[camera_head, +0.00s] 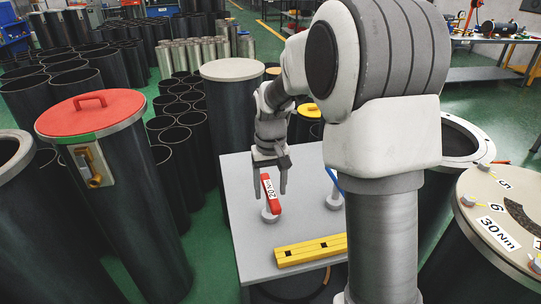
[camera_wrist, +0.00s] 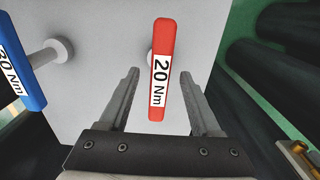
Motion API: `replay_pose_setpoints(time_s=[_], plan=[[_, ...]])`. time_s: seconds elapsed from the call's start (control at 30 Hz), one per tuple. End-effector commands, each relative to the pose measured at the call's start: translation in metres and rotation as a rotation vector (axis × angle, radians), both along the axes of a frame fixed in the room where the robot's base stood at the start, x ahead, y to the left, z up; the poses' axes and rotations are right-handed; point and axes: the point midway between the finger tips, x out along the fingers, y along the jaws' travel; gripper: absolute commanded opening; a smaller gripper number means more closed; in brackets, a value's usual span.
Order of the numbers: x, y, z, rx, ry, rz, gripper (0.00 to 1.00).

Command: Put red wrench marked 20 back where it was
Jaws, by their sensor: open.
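The red wrench (camera_head: 267,187), marked 20 Nm, is at a pale round holder (camera_head: 271,215) on the grey table (camera_head: 242,238). In the wrist view the red wrench (camera_wrist: 161,45) runs lengthwise down the middle, label readable, its upper part covering most of the holder. My gripper (camera_head: 271,188) is open around it. In the wrist view the gripper's fingertips (camera_wrist: 160,74) lie either side of the wrench with clear gaps. Whether the wrench rests fully on the holder cannot be told.
A blue wrench (camera_wrist: 23,75) labelled Nm is at another round holder (camera_wrist: 61,50) to the left. A yellow bar (camera_head: 309,250) lies at the table's near edge. A black cylinder with a red lid (camera_head: 95,114) stands left; a dial plate marked 30Nm (camera_head: 484,212) is at right.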

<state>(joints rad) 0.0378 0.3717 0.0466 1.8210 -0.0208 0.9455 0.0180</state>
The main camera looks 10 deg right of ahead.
Motion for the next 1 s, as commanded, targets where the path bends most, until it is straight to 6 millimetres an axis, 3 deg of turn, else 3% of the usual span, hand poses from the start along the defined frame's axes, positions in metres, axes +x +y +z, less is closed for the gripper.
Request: replay_pose_setpoints(time_s=[0.5,0.7,1.0], plan=[[0.0,0.0,0.123,0.0,-0.005,0.0,0.65],[0.0,0.0,0.148,0.0,-0.002,0.0,0.65],[-0.001,0.0,0.154,0.0,-0.001,0.0,0.65]])
